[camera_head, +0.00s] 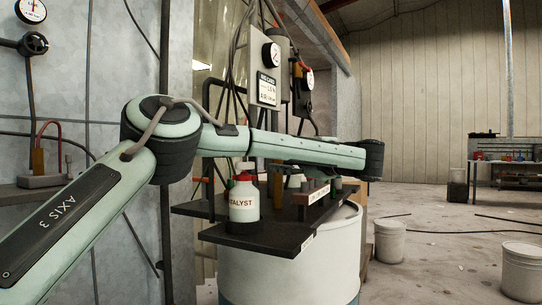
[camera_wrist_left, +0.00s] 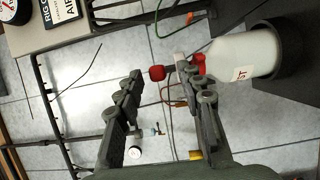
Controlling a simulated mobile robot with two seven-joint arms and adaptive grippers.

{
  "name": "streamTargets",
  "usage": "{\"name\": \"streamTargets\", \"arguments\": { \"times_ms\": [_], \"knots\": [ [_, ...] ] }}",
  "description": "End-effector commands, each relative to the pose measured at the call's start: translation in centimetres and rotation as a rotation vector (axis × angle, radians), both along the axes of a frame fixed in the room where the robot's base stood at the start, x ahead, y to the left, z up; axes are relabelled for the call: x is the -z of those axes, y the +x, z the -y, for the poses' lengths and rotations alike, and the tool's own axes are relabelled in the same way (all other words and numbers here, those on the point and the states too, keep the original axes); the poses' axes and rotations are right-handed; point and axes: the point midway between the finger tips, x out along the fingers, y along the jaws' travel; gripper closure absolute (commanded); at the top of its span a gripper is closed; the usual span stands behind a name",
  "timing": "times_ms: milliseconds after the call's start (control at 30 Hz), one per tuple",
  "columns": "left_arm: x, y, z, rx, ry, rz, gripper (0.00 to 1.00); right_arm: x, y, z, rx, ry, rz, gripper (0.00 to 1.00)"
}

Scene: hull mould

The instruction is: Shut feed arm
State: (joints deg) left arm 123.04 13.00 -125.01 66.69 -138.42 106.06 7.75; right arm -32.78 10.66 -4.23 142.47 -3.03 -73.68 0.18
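The white catalyst bottle (camera_head: 244,206) with a red collar stands upright on a dark shelf (camera_head: 320,217). It also shows sideways at the right of the left wrist view (camera_wrist_left: 245,57). A small red knob (camera_wrist_left: 156,73) shows in line with my left fingertips, apart from the bottle's red collar. I cannot tell whether it belongs to the feed arm, and I cannot make out the feed arm surely. My left gripper (camera_wrist_left: 158,69) is open, its fingers apart, with no clear grip on anything. In the head view my left arm hides it. My right gripper is in neither view.
A grey control box (camera_head: 265,78) with a gauge and hoses hangs above the shelf. A pale drum (camera_head: 288,275) stands below it. White buckets (camera_head: 389,241) stand on the floor at the right, where cables lie. A far bench (camera_head: 510,162) stands at the back right.

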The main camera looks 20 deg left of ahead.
Motion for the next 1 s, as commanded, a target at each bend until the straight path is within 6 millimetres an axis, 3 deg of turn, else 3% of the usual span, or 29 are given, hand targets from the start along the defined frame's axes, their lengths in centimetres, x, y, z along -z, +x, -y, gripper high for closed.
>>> {"name": "streamTargets", "arguments": {
  "times_ms": [200,400,600,1000],
  "knots": [
    [0.1,-2.0,4.6,0.003,0.002,-0.001,0.62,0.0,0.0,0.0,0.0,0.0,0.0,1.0],
    [0.1,-3.3,7.3,0.001,0.0,-0.001,0.62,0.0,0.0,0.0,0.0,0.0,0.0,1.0],
    [0.2,-3.7,8.2,0.001,0.0,-0.001,0.62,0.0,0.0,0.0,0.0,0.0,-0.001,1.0],
    [0.3,-3.7,8.2,0.002,-0.002,-0.004,0.62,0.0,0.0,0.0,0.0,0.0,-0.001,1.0]
  ]
}}
